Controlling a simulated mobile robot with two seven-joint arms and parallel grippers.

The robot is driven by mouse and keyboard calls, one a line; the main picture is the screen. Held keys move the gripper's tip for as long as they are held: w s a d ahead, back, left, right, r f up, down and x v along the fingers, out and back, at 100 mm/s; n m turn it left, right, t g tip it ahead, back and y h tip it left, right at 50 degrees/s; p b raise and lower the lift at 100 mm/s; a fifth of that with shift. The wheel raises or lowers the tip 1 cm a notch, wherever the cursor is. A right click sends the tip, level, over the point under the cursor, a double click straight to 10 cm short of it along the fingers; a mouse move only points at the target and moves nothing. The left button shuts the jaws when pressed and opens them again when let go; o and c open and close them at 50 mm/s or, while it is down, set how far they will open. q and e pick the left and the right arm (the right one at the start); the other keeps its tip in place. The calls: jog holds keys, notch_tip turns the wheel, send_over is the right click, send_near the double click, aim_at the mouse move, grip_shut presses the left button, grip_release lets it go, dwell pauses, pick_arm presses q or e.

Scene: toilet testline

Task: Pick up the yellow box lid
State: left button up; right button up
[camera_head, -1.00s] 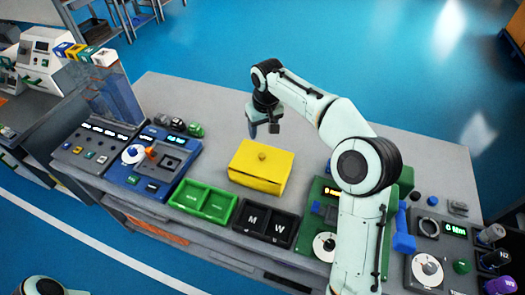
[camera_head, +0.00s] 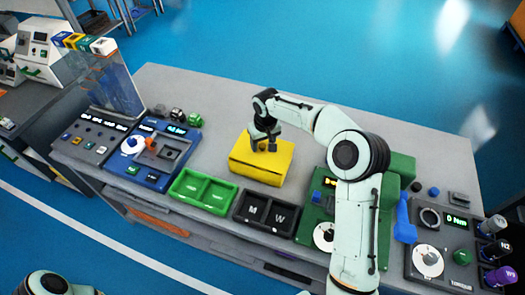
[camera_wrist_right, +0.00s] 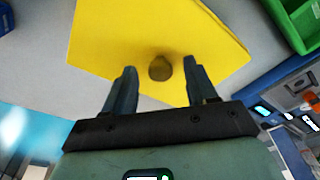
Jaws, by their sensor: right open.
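The yellow box (camera_head: 258,172) stands on the grey table, its yellow lid (camera_head: 277,154) on top. My right gripper (camera_head: 264,147) is over the lid, pointing down. In the wrist view its two fingers (camera_wrist_right: 158,82) are open, one on each side of the knob, with gaps between them and it. I cannot tell whether the fingertips touch the lid. The left gripper is not in view.
A green tray (camera_head: 203,205) and a black tray (camera_head: 264,228) marked M and W stand in front of the box. A blue device (camera_head: 150,175) is to the left, a green device (camera_head: 318,207) to the right. The table behind the box is clear.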

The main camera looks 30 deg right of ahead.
grip_shut()
notch_tip(320, 180, up, 20)
jog(key=p, duration=0.3)
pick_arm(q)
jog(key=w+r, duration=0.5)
pick_arm(e)
jog(key=b, duration=0.2)
send_over(262, 146)
notch_tip(262, 146, down, 12)
jog(key=shift+s+f, duration=0.1)
jog(key=shift+f, duration=0.3)
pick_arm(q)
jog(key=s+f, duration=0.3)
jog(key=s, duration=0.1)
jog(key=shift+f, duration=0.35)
pick_arm(e)
notch_tip(262, 146, down, 6)
jog(key=shift+r, duration=0.15)
